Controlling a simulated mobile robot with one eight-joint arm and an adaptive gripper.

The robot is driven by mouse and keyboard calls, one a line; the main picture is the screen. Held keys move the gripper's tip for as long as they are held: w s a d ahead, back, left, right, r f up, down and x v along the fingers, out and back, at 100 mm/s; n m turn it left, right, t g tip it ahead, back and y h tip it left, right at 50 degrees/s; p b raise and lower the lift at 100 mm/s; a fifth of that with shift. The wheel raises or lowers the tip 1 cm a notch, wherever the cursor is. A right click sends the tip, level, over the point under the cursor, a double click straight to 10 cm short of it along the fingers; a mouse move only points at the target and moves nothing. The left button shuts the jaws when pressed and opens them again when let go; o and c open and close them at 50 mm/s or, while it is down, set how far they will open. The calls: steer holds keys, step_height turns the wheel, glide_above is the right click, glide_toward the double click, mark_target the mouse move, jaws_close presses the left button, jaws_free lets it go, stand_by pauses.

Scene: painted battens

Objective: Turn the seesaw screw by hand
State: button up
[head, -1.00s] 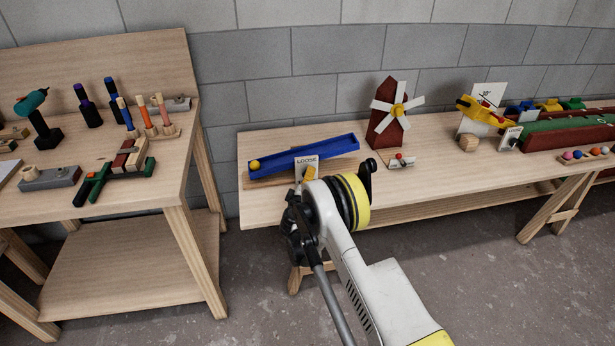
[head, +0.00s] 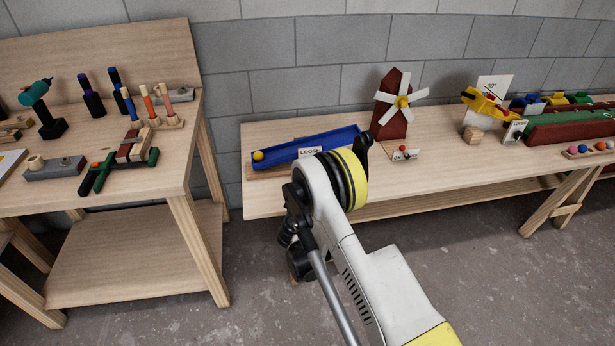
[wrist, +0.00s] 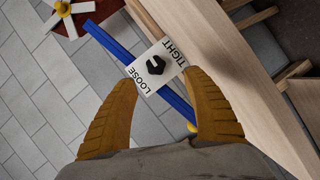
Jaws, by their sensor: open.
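The seesaw is a blue trough (head: 335,143) on the low bench in the head view, its left end lower, with a yellow ball (head: 258,155) at that end. In the wrist view the dark seesaw screw (wrist: 155,64) sits on a white plate (wrist: 146,86) marked LOOSE and TIGHT. My gripper (wrist: 159,77) is open, its two orange-brown fingers on either side of the plate's near part. The screw shows beyond the fingertips, with nothing between the fingers touching it that I can see. In the head view my arm hides the gripper and screw.
A red windmill (head: 392,108) stands right of the seesaw, with a small card (head: 405,154) before it. A yellow toy (head: 484,104) and green-topped track (head: 575,132) are further right. A taller workbench (head: 120,270) with tools stands left, across a gap.

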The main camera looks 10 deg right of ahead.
steer(key=d+m+y, duration=0.1)
steer(key=d+f+m+g+p, duration=0.1)
steer(key=shift+w+m+y, duration=0.2)
steer(key=shift+m+y, duration=0.2)
steer(key=shift+d+r+m+g+y+p, duration=0.1)
steer(key=shift+d+m+g+y+p, duration=0.35)
steer(key=shift+m, duration=0.35)
step_height(320, 180, up, 4)
steer(key=w+d+m+y+p, duration=0.1)
steer(key=m+y, duration=0.2)
steer(key=m, duration=0.2)
steer(key=shift+t, duration=0.45)
steer(key=b+x, duration=0.3)
steer(key=x, duration=0.6)
steer(key=shift+w+d+f, duration=0.15)
steer(key=shift+w+f, duration=0.05)
steer(key=shift+w, duration=0.05)
steer(key=shift+w+f, duration=0.1)
steer(key=shift+w, duration=0.5)
steer(key=c, duration=1.2)
